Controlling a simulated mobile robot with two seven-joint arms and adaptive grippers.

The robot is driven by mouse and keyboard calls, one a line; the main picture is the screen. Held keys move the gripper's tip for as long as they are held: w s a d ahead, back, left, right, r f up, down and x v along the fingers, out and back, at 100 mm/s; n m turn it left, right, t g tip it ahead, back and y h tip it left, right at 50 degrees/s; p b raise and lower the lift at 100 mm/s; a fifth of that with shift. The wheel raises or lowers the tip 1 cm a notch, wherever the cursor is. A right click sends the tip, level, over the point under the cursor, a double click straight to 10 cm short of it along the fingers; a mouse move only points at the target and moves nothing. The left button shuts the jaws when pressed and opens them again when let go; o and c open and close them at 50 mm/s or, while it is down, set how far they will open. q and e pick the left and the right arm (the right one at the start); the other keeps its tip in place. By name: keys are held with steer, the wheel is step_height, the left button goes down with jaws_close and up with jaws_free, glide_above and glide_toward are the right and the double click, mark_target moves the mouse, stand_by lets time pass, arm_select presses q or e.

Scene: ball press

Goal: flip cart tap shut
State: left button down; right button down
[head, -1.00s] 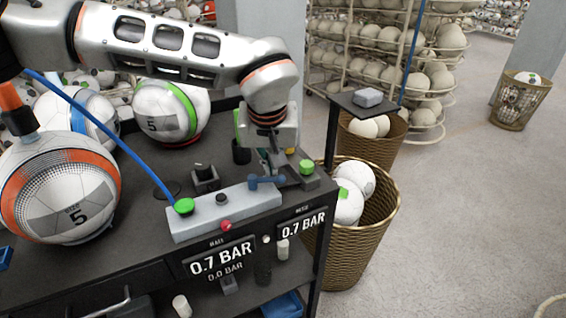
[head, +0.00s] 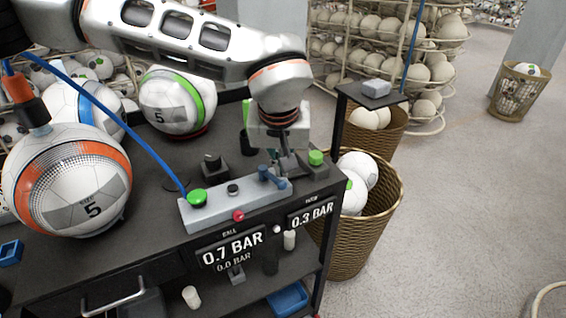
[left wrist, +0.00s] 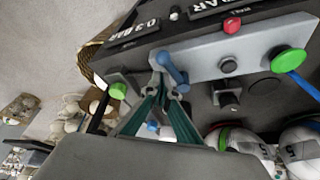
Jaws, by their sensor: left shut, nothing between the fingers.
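The blue tap lever (head: 273,178) sits on the right end of the pale grey valve block (head: 222,207) at the cart's front edge. In the head view it lies slanted across the block. My left gripper (head: 294,172) is shut and empty, pointing down just right of the lever. In the left wrist view the blue lever (left wrist: 173,70) is right beside the tips of my left gripper (left wrist: 157,78). Whether they touch I cannot tell. My right gripper is out of view.
A green button (head: 197,196) and a red knob (head: 238,215) are on the block. Pressure displays (head: 232,253) are below. A striped ball (head: 72,190) stands at the left with a blue hose nearby. Wicker baskets (head: 365,225) stand right of the cart.

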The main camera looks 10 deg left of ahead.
arm_select(q)
steer(key=shift+w+a, duration=0.1)
steer(key=shift+a, duration=0.05)
steer(key=shift+w+a, duration=0.4)
steer(key=shift+a, duration=0.15)
steer(key=v, duration=1.2)
steer(key=shift+d, duration=0.1)
